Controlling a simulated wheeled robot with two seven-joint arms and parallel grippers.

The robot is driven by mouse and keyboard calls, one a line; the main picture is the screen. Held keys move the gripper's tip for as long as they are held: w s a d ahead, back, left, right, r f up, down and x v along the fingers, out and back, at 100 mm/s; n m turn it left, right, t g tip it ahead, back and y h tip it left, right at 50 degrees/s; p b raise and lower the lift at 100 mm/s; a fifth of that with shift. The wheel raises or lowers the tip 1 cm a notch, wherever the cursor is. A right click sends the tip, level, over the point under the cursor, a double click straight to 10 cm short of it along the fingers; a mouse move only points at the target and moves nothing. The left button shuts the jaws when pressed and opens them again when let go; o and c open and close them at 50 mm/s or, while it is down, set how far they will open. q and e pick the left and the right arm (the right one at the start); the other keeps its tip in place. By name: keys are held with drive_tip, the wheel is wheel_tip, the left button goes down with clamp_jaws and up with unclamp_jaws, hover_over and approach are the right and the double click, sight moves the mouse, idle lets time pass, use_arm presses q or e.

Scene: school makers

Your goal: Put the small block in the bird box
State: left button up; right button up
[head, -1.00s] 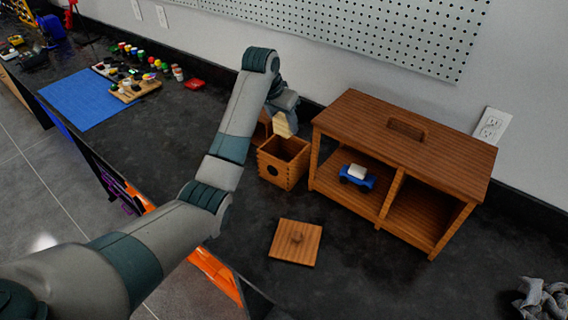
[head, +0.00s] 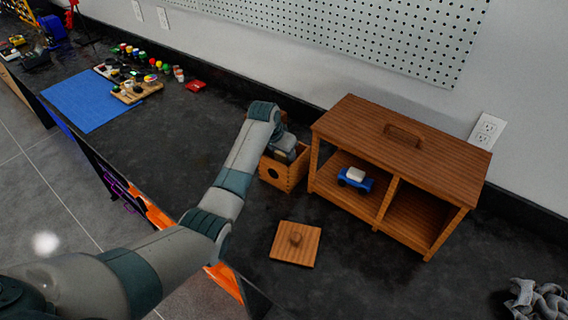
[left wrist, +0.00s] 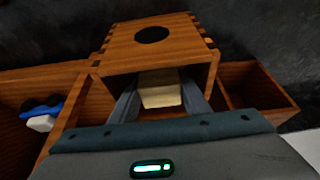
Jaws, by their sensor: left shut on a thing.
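The bird box (head: 283,174) is a small open-topped wooden box with a round hole in its front, standing on the dark counter. It also shows in the left wrist view (left wrist: 185,50). My left gripper (left wrist: 160,92) is shut on the small block (left wrist: 160,90), a pale cream piece. The fingers and block are at the box's open top, just behind the holed wall; how deep they are I cannot tell. In the head view my left gripper (head: 284,153) covers the opening and the block is hidden. My right gripper is not in view.
A wooden lid with a knob (head: 296,244) lies in front of the box. A two-bay wooden cabinet (head: 405,150) stands close at right, holding a blue toy car (head: 355,180) with a white block. Another wooden compartment (left wrist: 258,88) adjoins the box.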

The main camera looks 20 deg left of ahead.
sight(284, 163)
use_arm(q)
wheel_tip(284, 163, down, 4)
drive_tip(key=shift+r+p, duration=0.25)
drive_tip(key=shift+p, duration=0.2)
drive_tip(key=shift+f, duration=0.15)
drive_tip(key=shift+f, duration=0.2)
drive_tip(key=o, duration=0.8)
drive_tip(key=shift+c, duration=0.2)
drive_tip(key=shift+r, duration=0.1)
